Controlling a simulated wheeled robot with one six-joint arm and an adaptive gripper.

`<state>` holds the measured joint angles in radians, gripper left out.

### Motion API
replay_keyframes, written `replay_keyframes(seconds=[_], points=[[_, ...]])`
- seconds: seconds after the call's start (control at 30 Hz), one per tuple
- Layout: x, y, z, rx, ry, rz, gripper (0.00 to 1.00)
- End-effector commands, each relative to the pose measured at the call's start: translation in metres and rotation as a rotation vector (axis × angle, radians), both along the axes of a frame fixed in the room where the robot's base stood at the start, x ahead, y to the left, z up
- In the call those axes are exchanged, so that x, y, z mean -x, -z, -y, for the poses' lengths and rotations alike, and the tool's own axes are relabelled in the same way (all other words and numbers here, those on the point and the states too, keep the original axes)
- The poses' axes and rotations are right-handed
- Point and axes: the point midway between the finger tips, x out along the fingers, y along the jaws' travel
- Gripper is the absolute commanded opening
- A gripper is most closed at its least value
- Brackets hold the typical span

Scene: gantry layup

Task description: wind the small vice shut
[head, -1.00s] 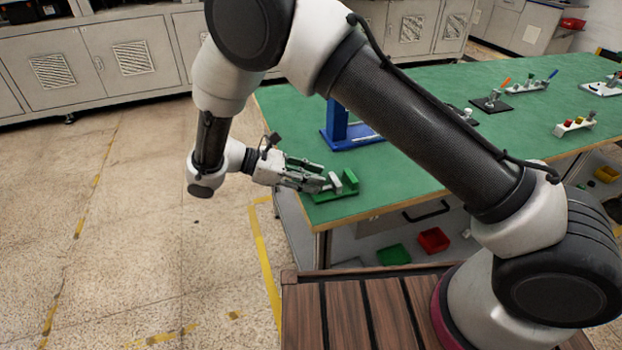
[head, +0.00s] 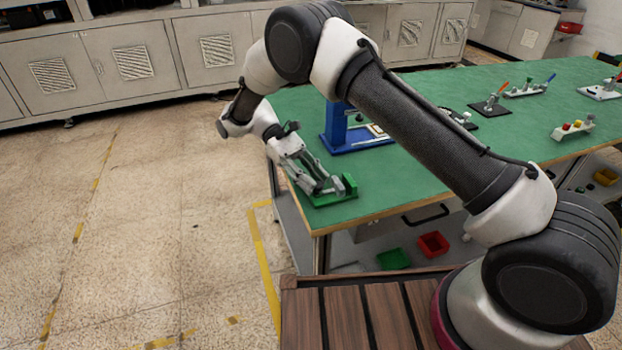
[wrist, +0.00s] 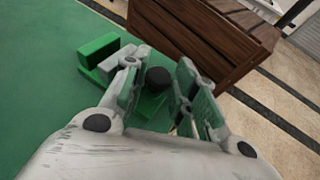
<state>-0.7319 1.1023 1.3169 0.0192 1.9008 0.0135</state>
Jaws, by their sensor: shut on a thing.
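The small vice sits at the near left corner of the green table. Its green base (head: 330,199) carries an upright green jaw block (head: 349,184) at the right end. In the wrist view the green fixed jaw (wrist: 99,50) has a grey moving jaw (wrist: 122,59) beside it; the exact gap between them is hard to judge. My gripper (head: 322,186) reaches down to the vice from the upper left. In the wrist view its fingers stand either side of the vice's dark round handle (wrist: 158,77) and are shut on it. The fingers hide the screw.
A blue stand (head: 340,136) is on the table just behind the vice. Small fixtures, among them a white block with coloured knobs (head: 573,129), are farther right. The table edge lies close to the vice. Open floor is on the left.

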Motion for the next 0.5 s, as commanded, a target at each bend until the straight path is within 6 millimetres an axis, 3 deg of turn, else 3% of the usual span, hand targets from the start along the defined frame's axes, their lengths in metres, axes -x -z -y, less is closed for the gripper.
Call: replay_keyframes(seconds=[0.5], points=[[-0.0016, -0.0004, 0.0019, -0.001, 0.131, 0.001, 0.04]])
